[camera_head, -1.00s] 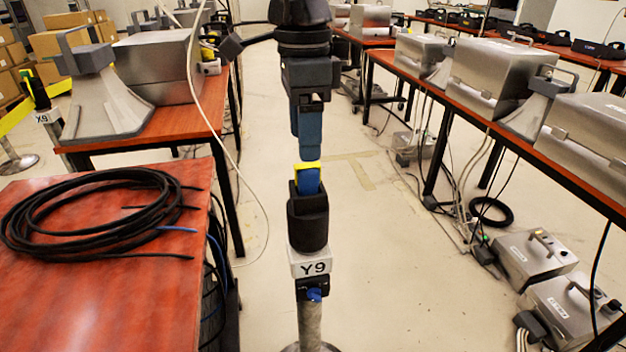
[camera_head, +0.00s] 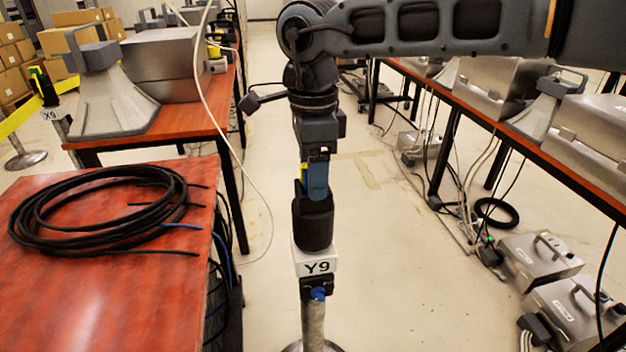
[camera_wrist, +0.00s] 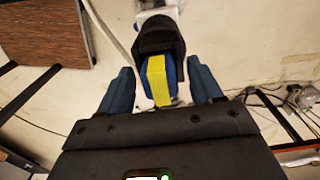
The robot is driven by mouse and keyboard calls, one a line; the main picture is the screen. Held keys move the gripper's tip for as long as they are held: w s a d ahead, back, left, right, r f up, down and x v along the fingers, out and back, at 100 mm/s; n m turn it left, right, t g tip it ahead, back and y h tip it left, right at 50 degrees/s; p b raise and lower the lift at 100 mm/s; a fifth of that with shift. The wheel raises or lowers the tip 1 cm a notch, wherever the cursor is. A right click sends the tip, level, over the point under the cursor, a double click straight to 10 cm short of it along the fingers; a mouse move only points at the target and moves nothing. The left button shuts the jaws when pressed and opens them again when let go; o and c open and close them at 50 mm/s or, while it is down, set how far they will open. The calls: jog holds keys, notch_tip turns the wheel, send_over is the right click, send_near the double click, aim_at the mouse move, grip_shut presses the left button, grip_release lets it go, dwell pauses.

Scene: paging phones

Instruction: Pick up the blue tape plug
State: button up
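The blue tape plug, blue with a yellow strip on top, sits in the black socket (camera_head: 313,221) of the post labelled Y9 (camera_head: 317,267). In the wrist view the plug (camera_wrist: 158,80) lies between the two blue fingers of my gripper (camera_wrist: 159,85), with a gap on both sides. The gripper is open. In the head view my gripper (camera_head: 314,180) points down at the top of the socket, and its finger covers most of the plug, leaving a sliver of yellow and blue. The black socket (camera_wrist: 158,35) also shows in the wrist view.
A red-brown table (camera_head: 110,290) with a coil of black cable (camera_head: 100,245) stands at the left. Another post labelled X9 (camera_head: 52,115) has a yellow tape. Metal cases (camera_head: 565,310) lie on the floor at the right. The floor around the Y9 post is clear.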

jog(key=c, duration=1)
jog(key=shift+r, duration=0.15)
